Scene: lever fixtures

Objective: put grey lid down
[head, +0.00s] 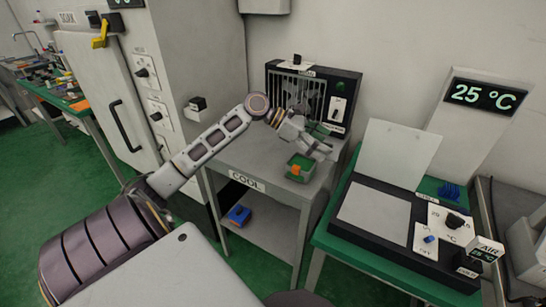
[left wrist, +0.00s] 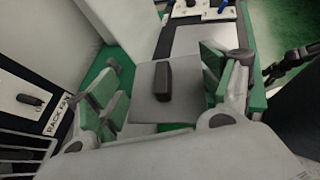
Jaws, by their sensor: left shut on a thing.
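The grey lid (left wrist: 146,106) is a flat square plate with a dark upright knob (left wrist: 164,78), seen in the left wrist view.
The COOL table (head: 236,157) has free room left of the green box. A dark rack unit (head: 351,88) stands at its back. To the right, a green bench holds a dark device with a light plate (head: 375,212) and a raised panel (head: 398,150). A blue item (head: 239,215) lies on the lower shelf.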

